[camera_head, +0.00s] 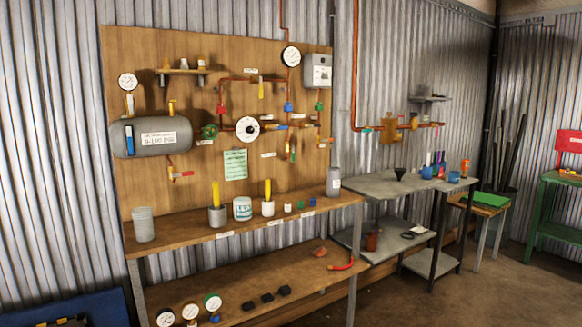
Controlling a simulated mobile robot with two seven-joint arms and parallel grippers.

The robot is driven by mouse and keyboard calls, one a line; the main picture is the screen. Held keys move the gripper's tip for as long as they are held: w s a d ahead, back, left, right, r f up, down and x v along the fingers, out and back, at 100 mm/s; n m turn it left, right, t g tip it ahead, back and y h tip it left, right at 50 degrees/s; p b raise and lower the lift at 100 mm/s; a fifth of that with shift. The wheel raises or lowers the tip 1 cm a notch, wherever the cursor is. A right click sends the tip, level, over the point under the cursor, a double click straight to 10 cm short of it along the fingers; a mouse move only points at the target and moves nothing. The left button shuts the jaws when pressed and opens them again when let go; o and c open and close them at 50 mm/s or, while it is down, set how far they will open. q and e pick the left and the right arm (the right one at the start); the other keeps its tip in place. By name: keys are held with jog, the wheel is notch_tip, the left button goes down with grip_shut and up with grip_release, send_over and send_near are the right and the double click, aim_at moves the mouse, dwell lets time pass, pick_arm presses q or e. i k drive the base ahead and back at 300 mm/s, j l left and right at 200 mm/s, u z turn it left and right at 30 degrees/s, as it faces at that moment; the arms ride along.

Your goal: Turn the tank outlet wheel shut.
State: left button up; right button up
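A grey horizontal tank (185,140) is mounted on the wooden board at the left, with a white label on its front. A small green wheel (209,131) sits on the pipe just off the tank's right end. A small white label (205,143) is below this wheel. Whether the wheel is open or shut cannot be told at this size. Neither of my grippers is in view, and nothing touches the wheel.
A wooden bench (180,247) below the board holds a grey cup (144,225), tins and small parts. A metal table (375,185) stands right. Floor is clear at lower right.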

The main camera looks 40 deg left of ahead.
aim_at(210, 132)
jog(key=i+u, duration=0.3)
jog(key=i, duration=0.35)
jog(key=i+l+u, duration=0.15)
jog(key=i+u, duration=0.2)
jog(key=i, duration=0.25)
jog(key=i+j+u, duration=0.1)
jog(key=i+u, duration=0.15)
jog(key=u, duration=0.15)
jog(key=i+u, duration=0.55)
jog(key=u, duration=0.25)
